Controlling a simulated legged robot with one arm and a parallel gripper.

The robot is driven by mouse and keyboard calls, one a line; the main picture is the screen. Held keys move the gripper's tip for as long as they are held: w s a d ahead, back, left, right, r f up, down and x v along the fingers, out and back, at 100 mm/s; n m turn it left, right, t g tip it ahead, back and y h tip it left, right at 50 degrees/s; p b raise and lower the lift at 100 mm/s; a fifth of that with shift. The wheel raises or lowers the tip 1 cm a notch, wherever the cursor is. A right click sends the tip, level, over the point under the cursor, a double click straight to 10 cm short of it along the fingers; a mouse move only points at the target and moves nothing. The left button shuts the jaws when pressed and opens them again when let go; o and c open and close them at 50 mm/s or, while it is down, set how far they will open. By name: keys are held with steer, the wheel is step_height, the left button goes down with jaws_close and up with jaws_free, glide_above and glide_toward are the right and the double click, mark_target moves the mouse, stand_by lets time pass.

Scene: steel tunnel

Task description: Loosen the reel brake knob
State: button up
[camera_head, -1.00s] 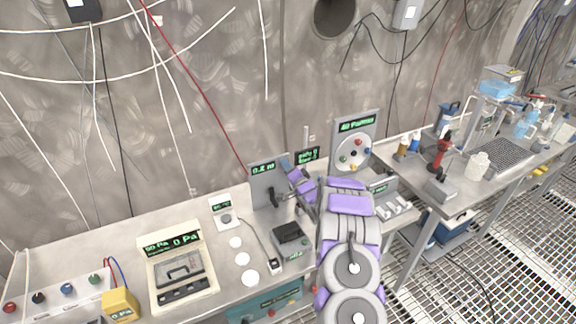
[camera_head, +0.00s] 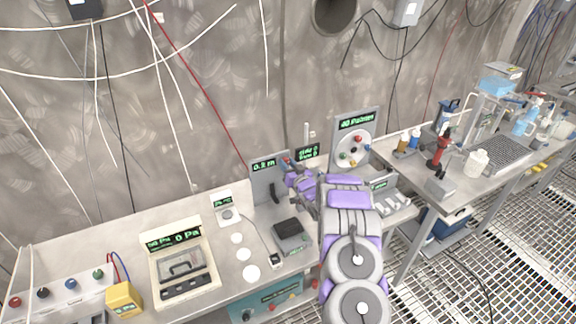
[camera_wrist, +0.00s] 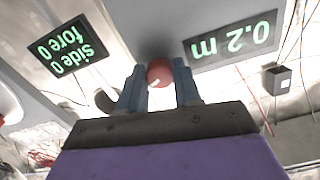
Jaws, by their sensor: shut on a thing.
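The reel brake knob appears as a round red knob (camera_wrist: 159,73) on a grey upright panel (camera_head: 262,186) with a green "0.2 m" display (camera_wrist: 232,40). In the wrist view, my gripper (camera_wrist: 160,88) has its two blue-grey fingers on either side of the red knob, shut on it. The wrist picture is upside down. In the head view, my gripper (camera_head: 286,164) reaches the upper right of the panel, and the knob is mostly hidden there. A black crank handle (camera_head: 273,192) sits lower on the panel.
A "side 0, fore 0" display (camera_head: 308,153) stands close right of the panel. A dark box (camera_head: 291,232) and a white-framed instrument (camera_head: 182,262) lie on the bench. The wall is behind.

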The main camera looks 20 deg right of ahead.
steer(key=shift+f+n+b, duration=0.2)
steer(key=shift+n+b, duration=1.2)
steer(key=shift+n, duration=1.85)
steer(key=shift+f+n+b, duration=0.2)
steer(key=shift+n+b, duration=1.15)
steer(key=shift+n, duration=1.9)
steer(key=o, duration=1)
steer(key=shift+r, duration=0.15)
steer(key=shift+o, duration=0.2)
steer(key=shift+r, duration=0.1)
steer(key=shift+d, duration=0.1)
